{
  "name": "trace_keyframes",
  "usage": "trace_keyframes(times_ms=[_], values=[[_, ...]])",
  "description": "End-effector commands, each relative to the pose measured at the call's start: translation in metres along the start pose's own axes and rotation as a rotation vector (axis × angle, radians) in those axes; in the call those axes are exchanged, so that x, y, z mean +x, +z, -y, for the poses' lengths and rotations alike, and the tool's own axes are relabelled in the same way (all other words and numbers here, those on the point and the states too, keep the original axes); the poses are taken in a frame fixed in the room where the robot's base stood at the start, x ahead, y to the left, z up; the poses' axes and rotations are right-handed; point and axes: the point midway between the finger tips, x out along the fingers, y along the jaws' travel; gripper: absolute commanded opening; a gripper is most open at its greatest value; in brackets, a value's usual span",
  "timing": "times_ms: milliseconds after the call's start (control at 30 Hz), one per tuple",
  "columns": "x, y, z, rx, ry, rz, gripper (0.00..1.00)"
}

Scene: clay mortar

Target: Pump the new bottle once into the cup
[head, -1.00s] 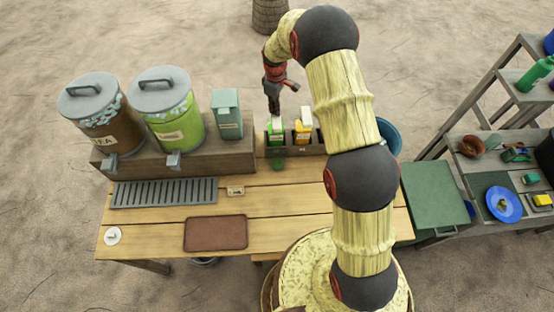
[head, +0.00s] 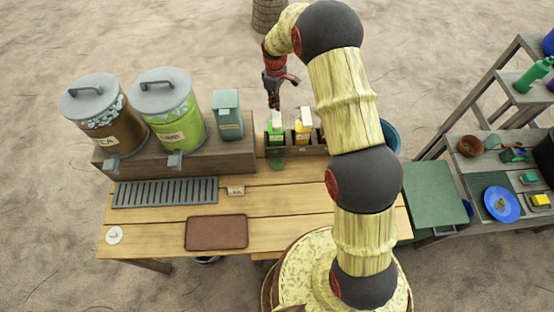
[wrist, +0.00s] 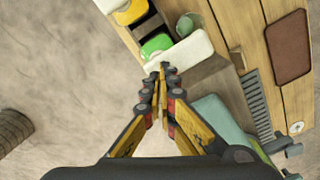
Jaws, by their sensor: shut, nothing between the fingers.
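A green bottle with a white top (head: 275,127) stands in a wooden rack at the back of the table. A yellow bottle with a white top (head: 303,131) stands to its right. In the wrist view the green bottle (wrist: 156,46) and yellow bottle (wrist: 131,11) also show. I cannot tell which is the new one. A translucent green cup (head: 277,160) stands in front of the green bottle; it also shows in the wrist view (wrist: 189,24). My gripper (head: 274,104) is shut and empty, pointing down just above the green bottle's white top. Contact is not clear.
Two lidded dispensers (head: 101,124) (head: 171,120) and a grey-green box (head: 228,122) stand on a wooden riser at the left. A grey drip grate (head: 165,193) and brown tray (head: 216,233) lie in front. A shelf (head: 485,165) with dishes stands right. The table's front middle is clear.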

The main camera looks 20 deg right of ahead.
Motion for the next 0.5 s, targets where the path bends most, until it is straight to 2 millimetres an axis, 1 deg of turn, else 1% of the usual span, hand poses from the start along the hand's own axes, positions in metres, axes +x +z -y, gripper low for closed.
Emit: trace_keyframes(times_ms=[267,367,500], values=[[-0.001,0.000,0.000,0.000,0.000,0.000,0.00],[-0.005,0.000,0.000,0.000,0.001,-0.001,0.00],[-0.018,-0.001,-0.001,0.000,0.002,-0.002,0.00]])
